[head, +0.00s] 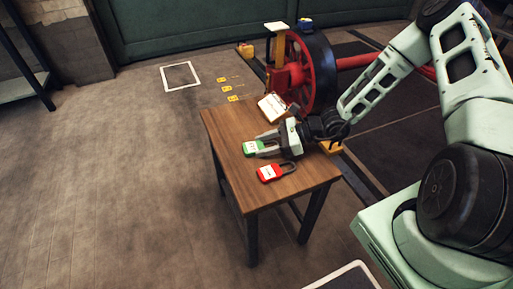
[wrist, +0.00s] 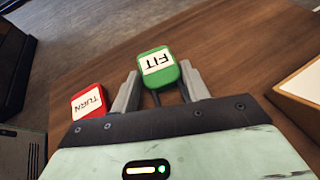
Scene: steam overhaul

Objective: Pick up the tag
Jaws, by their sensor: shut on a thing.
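A green padlock-shaped tag (head: 252,148) with a white label is at the wooden table's left-middle part, at the tip of my gripper (head: 266,142). In the wrist view the green tag (wrist: 158,66) has a label reading FIT, upside down, and its dark shackle runs back between the fingers. My gripper (wrist: 156,92) is shut on this tag, one finger on each side. I cannot tell whether the tag touches the tabletop. A red padlock-shaped tag (head: 270,172) lies nearer the table's front; its label reads TURN in the wrist view (wrist: 90,101).
The small wooden table (head: 232,180) has bare top around the tags. A clipboard (head: 272,107) lies at its far edge. A red flywheel machine (head: 300,75) stands behind the table. Open floor lies to the left, with yellow markers (head: 227,88) and a white floor square (head: 180,76).

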